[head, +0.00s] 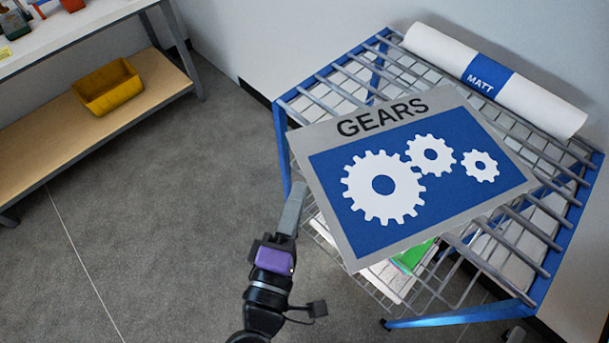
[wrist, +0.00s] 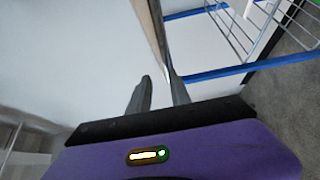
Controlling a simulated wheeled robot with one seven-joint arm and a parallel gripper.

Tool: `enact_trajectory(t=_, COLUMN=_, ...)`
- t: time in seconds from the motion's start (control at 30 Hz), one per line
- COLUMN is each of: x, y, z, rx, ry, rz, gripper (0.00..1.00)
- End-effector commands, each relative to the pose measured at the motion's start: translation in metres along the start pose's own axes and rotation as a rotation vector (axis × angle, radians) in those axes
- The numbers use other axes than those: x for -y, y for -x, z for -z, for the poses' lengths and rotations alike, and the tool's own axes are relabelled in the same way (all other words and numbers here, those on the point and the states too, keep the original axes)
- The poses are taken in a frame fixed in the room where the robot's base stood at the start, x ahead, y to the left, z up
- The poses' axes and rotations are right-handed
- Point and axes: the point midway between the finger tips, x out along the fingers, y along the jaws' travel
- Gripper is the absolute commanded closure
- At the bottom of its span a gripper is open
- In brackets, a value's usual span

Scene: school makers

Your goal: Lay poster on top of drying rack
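The poster (head: 335,205) is a grey-bordered sheet marked GEARS, with white gears on blue. It lies face up over the bars of the blue-framed drying rack (head: 550,228), askew, its near-left part sticking out past the rack's near-left edge. I cannot tell whether it rests fully flat. My gripper (head: 294,205) is just left of the poster's left edge in the head view, with no clear contact. In the wrist view my gripper (wrist: 158,85) has its fingers apart with nothing clearly between them. A thin edge-on board (wrist: 152,25), likely the poster, runs beside the right finger.
A white roll with a blue MATT band (head: 480,76) lies along the rack's back edge by the wall. Papers and a green sheet (head: 411,258) are on a lower wire shelf. A bench with a yellow bin (head: 108,87) stands at left. The floor between is clear.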

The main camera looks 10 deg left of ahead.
Motion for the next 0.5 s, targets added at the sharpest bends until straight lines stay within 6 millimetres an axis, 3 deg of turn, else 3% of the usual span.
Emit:
enact_trajectory(t=0.2, x=0.001, y=0.029, z=0.0, rx=-0.001, ry=0.001, rz=0.0, gripper=0.76)
enact_trajectory(t=0.5, x=0.0, y=0.037, z=0.0, rx=0.0, ry=0.0, rz=0.0, gripper=0.76)
